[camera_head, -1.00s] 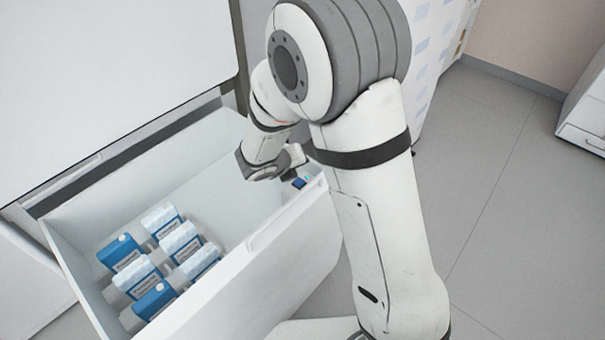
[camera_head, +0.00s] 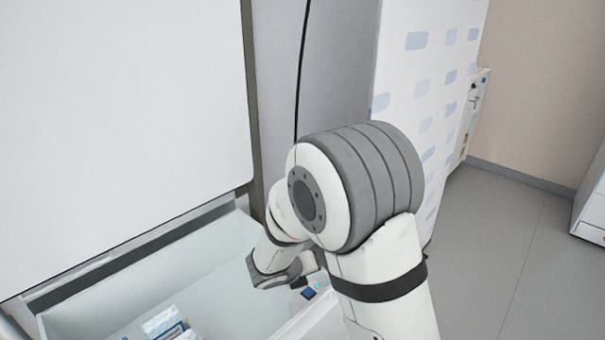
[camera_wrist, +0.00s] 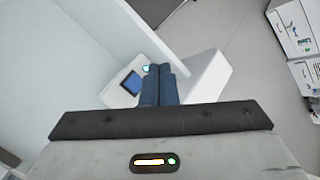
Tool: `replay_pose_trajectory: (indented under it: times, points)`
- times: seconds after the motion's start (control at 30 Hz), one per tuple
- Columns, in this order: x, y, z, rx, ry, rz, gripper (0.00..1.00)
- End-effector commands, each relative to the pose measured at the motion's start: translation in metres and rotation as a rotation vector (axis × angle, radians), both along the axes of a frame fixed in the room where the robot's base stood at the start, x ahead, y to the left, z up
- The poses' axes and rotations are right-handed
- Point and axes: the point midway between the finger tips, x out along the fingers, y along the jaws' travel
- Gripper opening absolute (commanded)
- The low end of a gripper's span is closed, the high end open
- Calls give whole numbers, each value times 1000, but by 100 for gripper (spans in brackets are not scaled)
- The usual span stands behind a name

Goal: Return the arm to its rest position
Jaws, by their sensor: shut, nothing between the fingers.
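My arm reaches up and bends down at a grey-banded elbow in the head view. My gripper (camera_head: 309,276) is over the right end of an open white drawer (camera_head: 210,285), near its wall. In the wrist view my gripper (camera_wrist: 159,70) shows its two blue-grey fingers together, with nothing between them. I cannot tell whether the fingers touch the ledge.
Several blue and white boxes (camera_head: 165,325) lie in the drawer, mostly cut off by the bottom edge. A large white panel (camera_head: 120,120) rises behind the drawer. A patterned white cabinet (camera_head: 425,90) stands behind my arm. Open grey floor (camera_head: 490,250) lies to the right.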

Motion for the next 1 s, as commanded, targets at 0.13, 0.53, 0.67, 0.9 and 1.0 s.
replay_pose_trajectory:
  times: [0.13, 0.53, 0.67, 0.9, 1.0]
  points:
    - [-12, -34, 47, 145, -81, -259, 0]
    - [-137, -142, 205, 887, -538, -1691, 0]
    - [-179, -147, 242, 1095, -668, -2164, 0]
    - [-225, -134, 284, -1279, 756, 2715, 0]
    - [-232, -129, 289, -1212, 708, 2624, 0]
